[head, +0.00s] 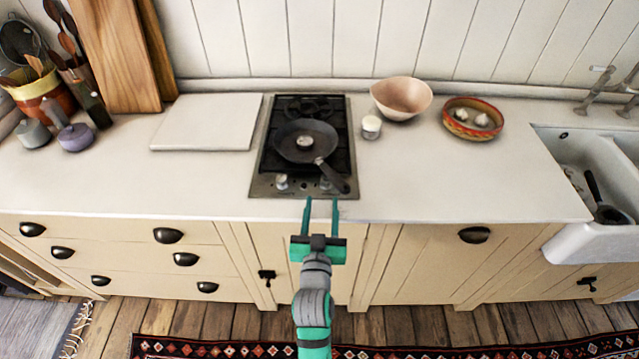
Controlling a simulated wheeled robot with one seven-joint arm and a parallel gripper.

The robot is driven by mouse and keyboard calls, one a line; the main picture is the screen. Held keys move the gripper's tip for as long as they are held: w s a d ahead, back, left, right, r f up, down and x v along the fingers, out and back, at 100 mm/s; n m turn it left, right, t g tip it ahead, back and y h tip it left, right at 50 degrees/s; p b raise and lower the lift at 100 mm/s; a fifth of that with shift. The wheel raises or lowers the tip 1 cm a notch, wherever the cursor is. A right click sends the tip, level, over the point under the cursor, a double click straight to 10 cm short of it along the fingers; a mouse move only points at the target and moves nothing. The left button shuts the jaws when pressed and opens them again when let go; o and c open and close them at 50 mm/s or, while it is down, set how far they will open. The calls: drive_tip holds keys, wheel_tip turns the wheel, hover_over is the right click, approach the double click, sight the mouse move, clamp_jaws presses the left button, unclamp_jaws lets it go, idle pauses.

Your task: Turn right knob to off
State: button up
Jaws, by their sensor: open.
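The stove (264,178) is a narrow two-burner hob set in the white counter. Two knobs sit on its front strip. The left knob (282,183) is pale and clearly visible. The right knob (325,184) is partly hidden beside the handle of a dark frying pan (306,141). The pan rests on the front burner, with its handle slanting toward the front right over the strip. My gripper (321,204) is open and empty. Its two teal fingers point at the counter's front edge, just short of the knobs. I cannot tell how either knob is turned.
A small white jar (371,127), a pink bowl (401,97) and a patterned bowl (472,118) stand right of the stove. A white board (207,122) lies to its left. The counter's front edge (430,218) runs below. Counter right of the stove's front is clear.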

sight(324, 183)
drive_tip(key=w, duration=0.3)
drive_tip(key=w+d, duration=0.1)
drive_tip(key=w, duration=0.2)
drive_tip(key=shift+w+d, duration=0.2)
drive_tip(key=shift+w+a, duration=0.15)
drive_tip(key=shift+w, duration=0.6)
drive_tip(key=shift+w+a, duration=0.1)
drive_tip(key=c, duration=0.5)
drive_tip(key=shift+a, duration=0.15)
drive_tip(key=c, duration=0.5)
drive_tip(key=shift+c, duration=0.2)
